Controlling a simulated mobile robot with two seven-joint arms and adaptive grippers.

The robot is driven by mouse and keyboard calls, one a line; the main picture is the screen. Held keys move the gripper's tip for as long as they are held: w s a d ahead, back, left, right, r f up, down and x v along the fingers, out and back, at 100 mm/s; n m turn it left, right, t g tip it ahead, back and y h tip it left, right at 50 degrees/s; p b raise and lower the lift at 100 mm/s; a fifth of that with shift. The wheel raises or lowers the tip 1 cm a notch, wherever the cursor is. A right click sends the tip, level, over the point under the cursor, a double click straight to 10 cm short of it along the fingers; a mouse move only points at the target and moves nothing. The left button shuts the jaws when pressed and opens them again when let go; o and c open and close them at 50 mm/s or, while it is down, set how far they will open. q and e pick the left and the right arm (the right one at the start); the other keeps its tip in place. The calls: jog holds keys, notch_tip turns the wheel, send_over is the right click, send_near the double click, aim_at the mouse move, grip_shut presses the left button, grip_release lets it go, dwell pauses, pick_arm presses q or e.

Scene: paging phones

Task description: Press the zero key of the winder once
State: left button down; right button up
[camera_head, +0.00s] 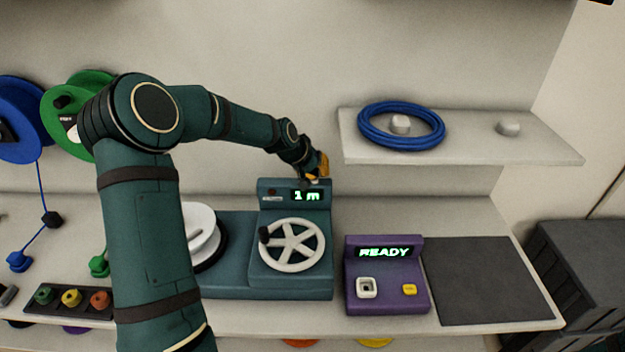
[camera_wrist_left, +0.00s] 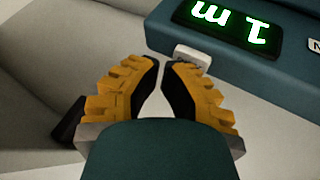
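The teal winder (camera_head: 225,240) stands on the bench, with a white spoked wheel (camera_head: 292,245) on its front. Its display (camera_head: 306,196) reads "1 m" and also shows upside down in the left wrist view (camera_wrist_left: 228,22). A small white key (camera_wrist_left: 192,56) sits at the housing's edge beside the display; its marking is too small to read. My left gripper (camera_head: 320,165) is above the top of the display housing. In the left wrist view its yellow-and-black fingertips (camera_wrist_left: 163,66) are nearly together, empty, just short of the key. I cannot tell whether they touch it. My right gripper is out of view.
A purple box (camera_head: 388,301) reading "READY" and a dark mat (camera_head: 487,281) are to the right. A shelf (camera_head: 465,150) above holds a blue cable coil (camera_head: 378,143). Blue (camera_head: 18,105) and green (camera_head: 88,88) reels hang at the left. A white spool (camera_head: 203,232) is on the winder.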

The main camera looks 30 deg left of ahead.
aim_at(318, 178)
pick_arm(q)
jog(key=shift+f, duration=0.2)
dwell(0.5)
jog(key=shift+r+p, duration=0.3)
jog(key=shift+r, duration=0.65)
jog(key=shift+r+p, duration=1.45)
jog(key=shift+r, duration=1.1)
jog(key=shift+f, duration=0.15)
